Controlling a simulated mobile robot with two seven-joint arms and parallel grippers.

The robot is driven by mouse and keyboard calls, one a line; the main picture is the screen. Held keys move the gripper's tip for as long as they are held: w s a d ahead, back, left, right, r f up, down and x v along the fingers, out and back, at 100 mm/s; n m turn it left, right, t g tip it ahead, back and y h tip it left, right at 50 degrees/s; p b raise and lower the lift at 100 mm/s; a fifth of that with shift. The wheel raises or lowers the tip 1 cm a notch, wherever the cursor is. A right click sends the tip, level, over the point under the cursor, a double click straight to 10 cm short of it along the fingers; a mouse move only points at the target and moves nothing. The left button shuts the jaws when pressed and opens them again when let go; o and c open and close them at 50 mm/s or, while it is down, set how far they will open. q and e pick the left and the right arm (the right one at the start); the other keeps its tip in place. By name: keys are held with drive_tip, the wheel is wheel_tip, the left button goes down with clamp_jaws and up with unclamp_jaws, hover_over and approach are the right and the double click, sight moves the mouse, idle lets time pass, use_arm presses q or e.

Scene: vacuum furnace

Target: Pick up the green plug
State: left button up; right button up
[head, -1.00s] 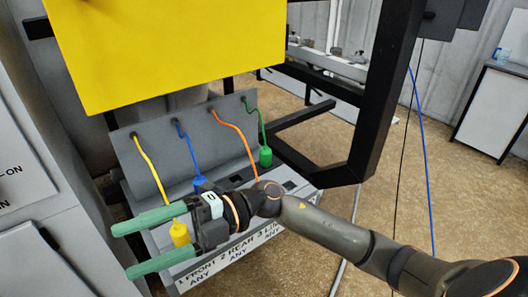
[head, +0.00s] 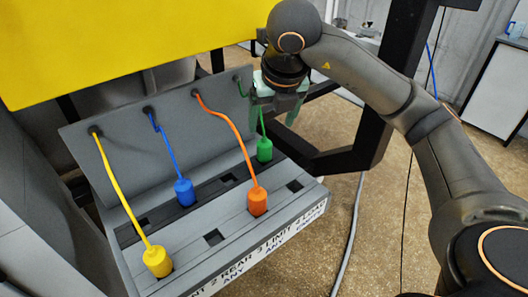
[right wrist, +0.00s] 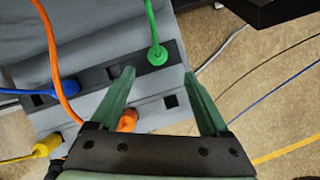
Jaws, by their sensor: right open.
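The green plug (head: 264,149) stands upright in the back row of the sloped grey panel, at its right end, with a green cable running up from it to the backboard. My right gripper (head: 275,112) is open and empty, pointing down above the green plug. In the right wrist view the green plug (right wrist: 157,55) shows just beyond the open fingertips (right wrist: 159,76), between their lines, and apart from both fingers. My left gripper is not in view.
The blue plug (head: 185,191), orange plug (head: 258,200) and yellow plug (head: 157,261) sit on the panel with cables. Empty sockets (head: 214,237) lie between them. A yellow board (head: 130,45) hangs above the back. A black frame post (head: 375,110) stands close on the right.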

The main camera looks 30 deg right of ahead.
sight(265, 143)
drive_tip(key=x, duration=1)
drive_tip(key=shift+w+a+f, duration=0.15)
drive_tip(key=shift+f, duration=0.15)
drive_tip(key=shift+c, duration=0.3)
clamp_jaws()
